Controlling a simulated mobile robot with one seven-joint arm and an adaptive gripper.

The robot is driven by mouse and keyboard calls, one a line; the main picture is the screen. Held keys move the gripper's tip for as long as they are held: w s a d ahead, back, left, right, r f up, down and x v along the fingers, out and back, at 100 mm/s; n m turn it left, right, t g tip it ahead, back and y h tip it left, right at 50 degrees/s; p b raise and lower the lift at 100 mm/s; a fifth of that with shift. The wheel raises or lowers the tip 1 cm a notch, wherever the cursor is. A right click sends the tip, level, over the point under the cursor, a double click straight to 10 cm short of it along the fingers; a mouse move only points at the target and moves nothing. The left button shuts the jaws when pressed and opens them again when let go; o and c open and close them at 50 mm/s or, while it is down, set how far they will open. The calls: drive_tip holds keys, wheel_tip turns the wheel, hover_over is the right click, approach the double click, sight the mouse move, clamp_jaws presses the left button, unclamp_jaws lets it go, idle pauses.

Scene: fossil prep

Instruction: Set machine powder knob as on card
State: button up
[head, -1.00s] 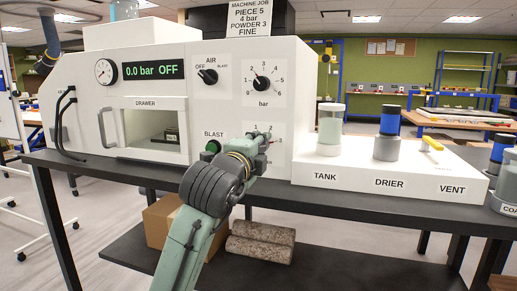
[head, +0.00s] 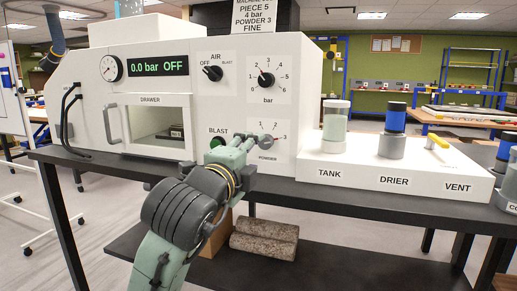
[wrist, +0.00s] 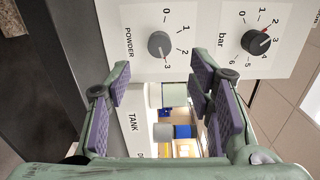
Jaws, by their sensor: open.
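The white machine (head: 237,115) has a powder dial at the lower right of its front. In the wrist view the dark round powder knob (wrist: 160,45) shows on its scale, turned sideways in the picture; its pointer is too small to read surely. In the head view my gripper partly covers this dial. The knob appears in the gap beyond the fingertips, and no contact shows.
The bar knob (head: 265,80) sits above the powder dial, and the air knob (head: 212,73) is to its left. The green blast button (head: 217,142) is close beside my gripper. A white stand (head: 400,166) with tank, drier and vent stands to the right.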

drive_tip(key=shift+v, duration=1.7)
